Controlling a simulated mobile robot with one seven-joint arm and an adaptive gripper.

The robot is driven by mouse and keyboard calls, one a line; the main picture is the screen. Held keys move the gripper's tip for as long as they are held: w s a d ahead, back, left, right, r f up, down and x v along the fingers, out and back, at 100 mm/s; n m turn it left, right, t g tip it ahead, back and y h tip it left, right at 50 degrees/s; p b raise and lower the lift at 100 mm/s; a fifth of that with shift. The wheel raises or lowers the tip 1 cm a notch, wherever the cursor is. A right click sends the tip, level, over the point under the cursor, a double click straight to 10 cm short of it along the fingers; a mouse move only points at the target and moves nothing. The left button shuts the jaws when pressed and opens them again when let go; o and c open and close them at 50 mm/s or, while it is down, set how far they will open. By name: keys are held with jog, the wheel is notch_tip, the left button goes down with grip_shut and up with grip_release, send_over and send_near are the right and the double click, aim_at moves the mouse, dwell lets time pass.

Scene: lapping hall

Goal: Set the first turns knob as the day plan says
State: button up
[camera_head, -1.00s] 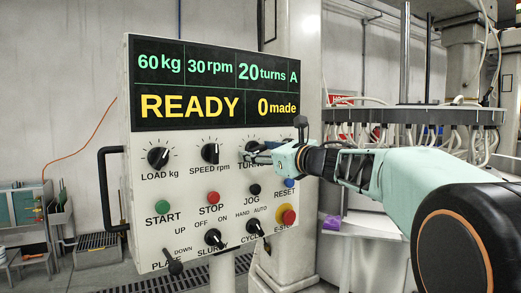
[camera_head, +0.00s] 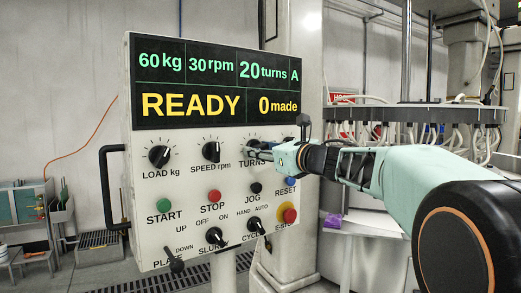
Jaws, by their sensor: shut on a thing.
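The grey control panel (camera_head: 140,200) faces me with a row of black knobs. The turns knob (camera_head: 253,145) is above the label TURNS, right of the speed knob (camera_head: 211,151) and the load knob (camera_head: 159,156). The display (camera_head: 215,82) reads 60 kg, 30 rpm, 20 turns, A, READY and 0 made. No day plan can be read in this view.
Below are the green START (camera_head: 163,205), red STOP (camera_head: 214,196), black JOG (camera_head: 256,187) and blue RESET (camera_head: 291,182) buttons, the red emergency stop (camera_head: 289,215) and several switches. A black handle (camera_head: 105,190) sticks out at the panel's left. A hose-hung ring (camera_head: 420,115) stands behind my arm.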

jog(key=m+p, duration=0.1)
jog(key=m, duration=0.2)
jog(key=shift+r+m, duration=0.1)
jog(key=shift+m, duration=0.3)
jog(key=m+p, duration=0.1)
jog(key=m, duration=0.3)
jog(key=shift+m+p, duration=0.3)
jog(key=shift+p, duration=0.1)
jog(key=m+p, duration=0.2)
jog(key=m, duration=0.2)
jog(key=shift+m, duration=0.3)
jog(key=shift+m+p, duration=1.1)
jog(key=shift+m, duration=0.9)
jog(key=o, duration=1.2)
jog(key=shift+c, duration=0.2)
jog(key=shift+s, duration=0.1)
jog(key=v, duration=1.2)
